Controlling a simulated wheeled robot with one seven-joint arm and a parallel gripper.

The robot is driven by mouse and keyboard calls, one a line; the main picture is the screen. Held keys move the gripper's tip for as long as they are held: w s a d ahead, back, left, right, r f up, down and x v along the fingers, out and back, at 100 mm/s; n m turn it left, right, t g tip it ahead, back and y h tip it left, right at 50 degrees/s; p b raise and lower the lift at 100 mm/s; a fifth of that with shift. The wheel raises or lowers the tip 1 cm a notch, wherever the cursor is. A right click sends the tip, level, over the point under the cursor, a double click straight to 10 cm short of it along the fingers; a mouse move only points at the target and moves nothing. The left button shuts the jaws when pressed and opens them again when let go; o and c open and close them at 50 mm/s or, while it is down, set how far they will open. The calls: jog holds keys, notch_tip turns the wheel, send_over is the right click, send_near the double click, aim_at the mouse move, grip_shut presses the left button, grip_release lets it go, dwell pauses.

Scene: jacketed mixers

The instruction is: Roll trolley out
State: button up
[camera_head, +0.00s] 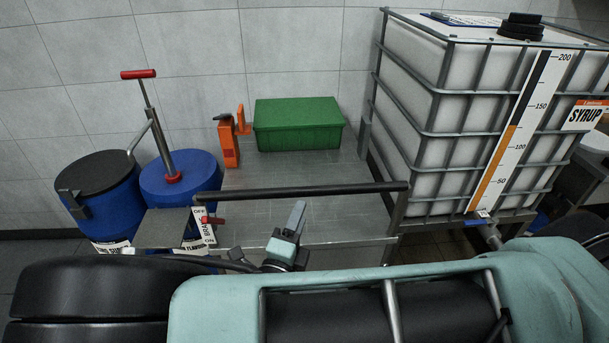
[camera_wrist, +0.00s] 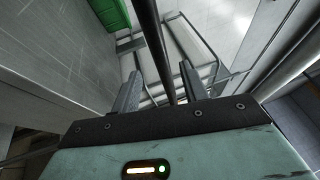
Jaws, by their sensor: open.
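The trolley (camera_head: 265,182) is a flat metal cart against the tiled wall. Its black handle bar (camera_head: 310,191) runs across its near side. In the wrist view the dark bar (camera_wrist: 153,35) runs down between my two fingers. My gripper (camera_head: 294,218) is just on the near side of the handle in the head view, below it in the picture. In the wrist view my gripper (camera_wrist: 160,88) has its fingers spread with a gap on each side of the bar. I cannot tell how deep the bar sits between them.
A green box (camera_head: 298,125) and an orange tool (camera_head: 229,140) stand on the trolley. Blue drums (camera_head: 180,178), one with a red-handled pump (camera_head: 140,74), stand close on the left. A caged white syrup tank (camera_head: 460,120) stands close on the right.

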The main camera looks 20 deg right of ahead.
jog(key=p+x, duration=0.2)
jog(key=x, duration=0.7)
jog(key=shift+w+d, duration=0.2)
jog(key=shift+w, duration=0.05)
jog(key=shift+r, duration=0.1)
grip_shut()
